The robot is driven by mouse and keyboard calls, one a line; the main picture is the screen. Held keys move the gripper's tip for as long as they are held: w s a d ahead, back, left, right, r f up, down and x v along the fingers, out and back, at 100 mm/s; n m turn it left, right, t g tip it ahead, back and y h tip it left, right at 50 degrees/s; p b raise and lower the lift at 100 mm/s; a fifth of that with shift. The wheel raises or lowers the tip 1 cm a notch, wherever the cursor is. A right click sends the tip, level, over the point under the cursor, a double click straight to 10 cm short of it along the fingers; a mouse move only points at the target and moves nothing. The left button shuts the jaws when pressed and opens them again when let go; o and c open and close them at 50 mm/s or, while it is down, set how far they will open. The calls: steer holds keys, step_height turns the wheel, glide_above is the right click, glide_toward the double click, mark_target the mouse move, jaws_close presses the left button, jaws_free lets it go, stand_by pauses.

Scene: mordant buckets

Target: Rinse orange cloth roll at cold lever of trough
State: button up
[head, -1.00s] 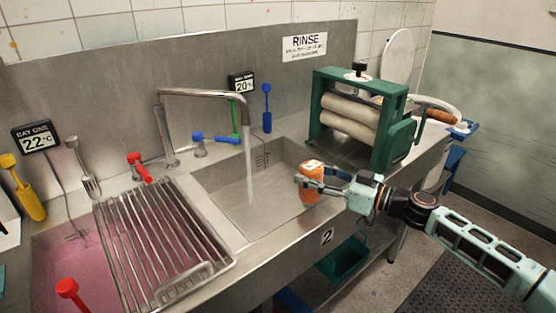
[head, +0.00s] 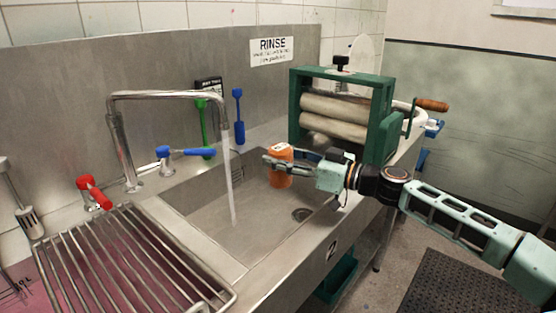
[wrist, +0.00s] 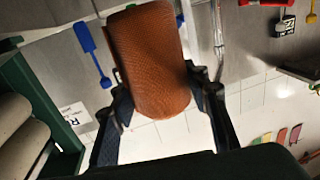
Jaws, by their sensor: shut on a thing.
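The orange cloth roll (head: 281,176) is upright in my gripper (head: 278,163), over the right part of the rinse basin (head: 185,194). In the wrist view the roll (wrist: 152,60) sits between my two fingers, which are shut on it. A stream of water (head: 229,180) falls from the bent spout (head: 168,95) into the basin, to the left of the roll and apart from it. The blue cold lever (head: 190,152) points right beside the tap base. The red lever (head: 93,191) is further left.
A green wringer (head: 342,115) with pale rollers stands right behind my gripper. A metal rack (head: 130,260) lies left of the basin. Green and blue long-handled tools (head: 238,115) hang on the back wall. The space between roll and water is clear.

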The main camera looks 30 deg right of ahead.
steer(key=w+a+b, duration=0.1)
steer(key=w+a, duration=0.5)
steer(key=a, duration=0.5)
steer(key=shift+w+a, duration=0.35)
steer(key=shift+a, duration=0.05)
steer(key=shift+w, duration=0.1)
stand_by(0.4)
steer(key=shift+w+d+b, duration=0.25)
steer(key=shift+w+b, duration=0.05)
steer(key=shift+s, duration=0.1)
steer(key=shift+s+a+b, duration=0.25)
steer(key=shift+s+b, duration=0.05)
steer(key=shift+s, duration=0.05)
steer(key=shift+w, duration=0.15)
steer(key=shift+w+d, duration=0.2)
steer(key=shift+w, duration=0.1)
